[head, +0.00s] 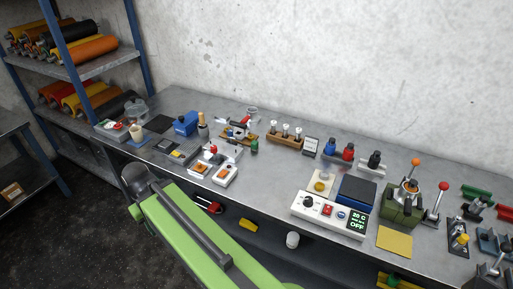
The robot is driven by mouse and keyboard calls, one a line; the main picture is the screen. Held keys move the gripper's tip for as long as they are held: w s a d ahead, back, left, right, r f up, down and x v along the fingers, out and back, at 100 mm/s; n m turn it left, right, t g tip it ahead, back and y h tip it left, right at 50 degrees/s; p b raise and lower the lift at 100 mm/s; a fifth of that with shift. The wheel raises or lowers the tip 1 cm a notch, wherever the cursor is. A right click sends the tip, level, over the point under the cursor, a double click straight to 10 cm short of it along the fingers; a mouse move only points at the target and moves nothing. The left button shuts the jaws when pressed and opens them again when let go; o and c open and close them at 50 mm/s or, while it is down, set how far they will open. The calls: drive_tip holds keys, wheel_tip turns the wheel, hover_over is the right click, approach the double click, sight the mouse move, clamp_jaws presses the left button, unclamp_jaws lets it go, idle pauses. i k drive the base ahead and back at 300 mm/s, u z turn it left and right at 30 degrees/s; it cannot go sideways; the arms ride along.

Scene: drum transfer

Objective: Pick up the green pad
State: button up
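I cannot make out a flat green pad for certain. A square yellow pad (394,242) lies flat on the grey bench (270,185) near its front edge, below an olive-green clamp device (400,209). A small green item (254,147) stands in the middle of the bench, too small to identify. A green block-like piece (477,192) lies at the far right. My lime-green arm crosses the lower left in front of the bench. My gripper's fingers do not show.
A white control box (327,216) with a display and a blue-topped unit (356,194) stand near the front edge. A wooden rack (286,139) and several small tools crowd the back. Shelves with coloured rolls (85,50) stand at left. Bare bench lies around the centre.

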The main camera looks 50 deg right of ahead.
sight(254, 144)
drive_tip(key=z, duration=0.1)
drive_tip(key=i, duration=1)
drive_tip(key=u, duration=0.05)
